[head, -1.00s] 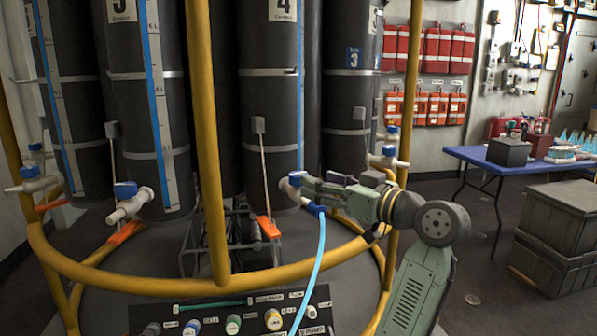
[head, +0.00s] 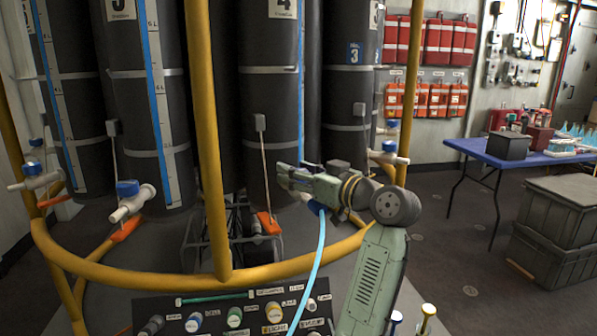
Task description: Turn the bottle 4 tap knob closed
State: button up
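Bottle 4 (head: 268,100) is a tall dark cylinder in the middle of the head view, with a label bearing a 4 near its top. My gripper (head: 284,177) is in front of its lower end, over the tap area. The bottle 4 tap knob is hidden behind my gripper, so I cannot see how it is turned or whether the fingers touch it. A small white part of the tap shows just below the gripper, beside a blue fitting (head: 316,208) with a light-blue hose (head: 319,250) hanging from it. The fingers are too small and overlapped to show their opening.
A yellow rail (head: 150,279) curves in front of the bottles, with an upright post (head: 207,130) left of bottle 4. Other blue-knobbed taps stand left (head: 127,189) and right (head: 389,147). A labelled panel (head: 250,313) is below. A blue table (head: 475,150) and grey crates stand right.

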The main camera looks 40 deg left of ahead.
jog(key=c, duration=0.9)
jog(key=shift+f+m+t+b, duration=0.1)
jog(key=shift+m+t+b, duration=0.25)
jog(key=shift+t, duration=0.35)
jog(key=shift+m+t, duration=0.3)
jog(key=shift+m, duration=0.05)
jog(key=o, duration=1.2)
jog(key=v, duration=1.2)
jog(key=shift+r, duration=0.3)
